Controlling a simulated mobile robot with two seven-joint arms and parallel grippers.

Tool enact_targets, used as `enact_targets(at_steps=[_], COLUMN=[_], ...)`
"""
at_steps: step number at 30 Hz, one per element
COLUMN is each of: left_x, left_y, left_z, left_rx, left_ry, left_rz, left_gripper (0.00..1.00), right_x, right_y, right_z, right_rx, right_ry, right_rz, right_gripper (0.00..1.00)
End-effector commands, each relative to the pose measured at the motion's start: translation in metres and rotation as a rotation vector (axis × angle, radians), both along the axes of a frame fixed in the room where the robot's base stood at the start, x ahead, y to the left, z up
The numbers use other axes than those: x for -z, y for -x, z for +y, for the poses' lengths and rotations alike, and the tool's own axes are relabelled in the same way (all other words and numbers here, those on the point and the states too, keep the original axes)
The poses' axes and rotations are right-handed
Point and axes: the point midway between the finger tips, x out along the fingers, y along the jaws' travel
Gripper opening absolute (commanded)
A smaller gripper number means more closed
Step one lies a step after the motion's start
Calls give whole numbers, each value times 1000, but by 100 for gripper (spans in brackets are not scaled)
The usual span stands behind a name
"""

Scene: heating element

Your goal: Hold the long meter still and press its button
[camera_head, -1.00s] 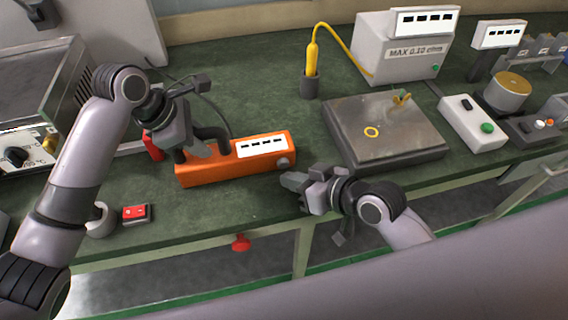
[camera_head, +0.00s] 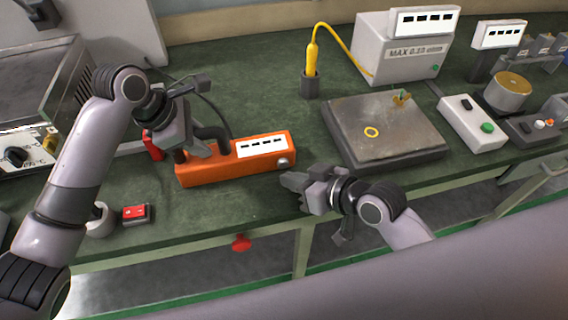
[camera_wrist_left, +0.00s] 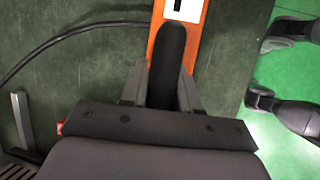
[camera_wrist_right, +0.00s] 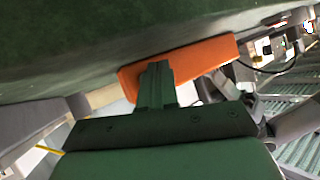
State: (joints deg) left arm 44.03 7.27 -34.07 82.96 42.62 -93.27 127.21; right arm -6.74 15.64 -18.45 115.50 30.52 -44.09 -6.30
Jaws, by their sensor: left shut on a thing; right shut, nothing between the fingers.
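The long meter (camera_head: 232,170) is an orange bar lying on the green bench, with a white display on top, a black handle (camera_head: 214,133) and a grey round button (camera_head: 284,163) at its right end. My left gripper (camera_head: 197,150) is shut on the handle, which also shows between its fingers in the left wrist view (camera_wrist_left: 167,65). My right gripper (camera_head: 287,181) is shut and empty, just in front of the meter's button end, seemingly apart from the button. In the right wrist view, its closed fingers (camera_wrist_right: 155,72) overlap the orange side (camera_wrist_right: 205,60); the button is not visible there.
A grey plate (camera_head: 385,140) with a yellow ring lies right of the meter. A red switch (camera_head: 136,213) and a white roll (camera_head: 101,222) are at the front left. A yellow probe (camera_head: 312,60) stands in a holder behind. The bench's front edge runs close below my right gripper.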

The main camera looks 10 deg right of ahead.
Motion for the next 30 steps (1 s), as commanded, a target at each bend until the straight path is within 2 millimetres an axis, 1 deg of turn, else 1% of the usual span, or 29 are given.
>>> enact_targets(at_steps=[9, 30], left_x=[-1, -1], left_y=[0, 0], left_z=[0, 0], left_rx=[-1, 0], left_ry=[1, 1], left_rz=[-2, -1], left_gripper=[0, 0], right_x=[0, 0], right_y=[-8, -12], right_z=[0, 0], right_rx=[0, 0], right_ry=[1, 0], right_rz=[-1, 0], right_gripper=[0, 0])
